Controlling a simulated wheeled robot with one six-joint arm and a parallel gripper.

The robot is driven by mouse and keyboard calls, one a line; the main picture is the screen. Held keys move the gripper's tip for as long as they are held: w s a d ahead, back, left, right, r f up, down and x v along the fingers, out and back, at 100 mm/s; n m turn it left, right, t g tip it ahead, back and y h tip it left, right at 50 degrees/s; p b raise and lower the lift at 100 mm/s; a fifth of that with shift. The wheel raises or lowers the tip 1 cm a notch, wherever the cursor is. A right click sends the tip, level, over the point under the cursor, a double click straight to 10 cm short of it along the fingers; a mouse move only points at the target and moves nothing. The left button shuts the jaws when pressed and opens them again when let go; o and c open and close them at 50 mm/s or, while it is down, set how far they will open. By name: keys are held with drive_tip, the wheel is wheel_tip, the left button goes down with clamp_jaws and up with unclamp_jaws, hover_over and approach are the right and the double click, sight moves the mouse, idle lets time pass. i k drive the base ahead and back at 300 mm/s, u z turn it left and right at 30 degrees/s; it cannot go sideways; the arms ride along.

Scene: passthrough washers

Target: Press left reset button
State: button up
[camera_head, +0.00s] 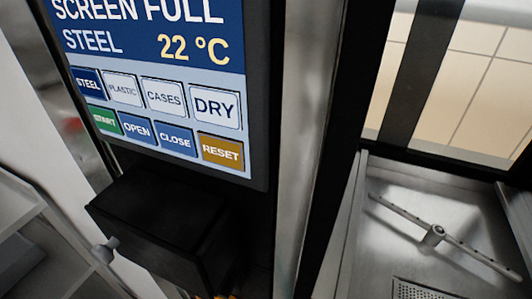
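The orange-brown RESET button (222,150) is at the lower right of a control panel (150,60) in the head view. The panel is tilted in the picture. Its screen reads "SCREEN FULL", "STEEL" and "22 °C". Beside RESET in the lower row are a green START button (104,120), a blue OPEN button (137,129) and a blue CLOSE button (175,139). The upper row has STEEL, PLASTIC, CASES and DRY (214,106), with STEEL in dark blue. My gripper is not in view, and nothing covers the buttons.
A black box (165,225) with a small grey knob (103,250) juts out below the panel. To the right is an open metal wash chamber with a spray arm (434,236) and a drain grate (420,290). A metal post (308,120) stands between panel and chamber.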

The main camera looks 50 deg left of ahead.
sight(224, 151)
drive_tip(key=z, duration=0.05)
drive_tip(key=k, duration=0.6)
drive_tip(key=u, duration=1.35)
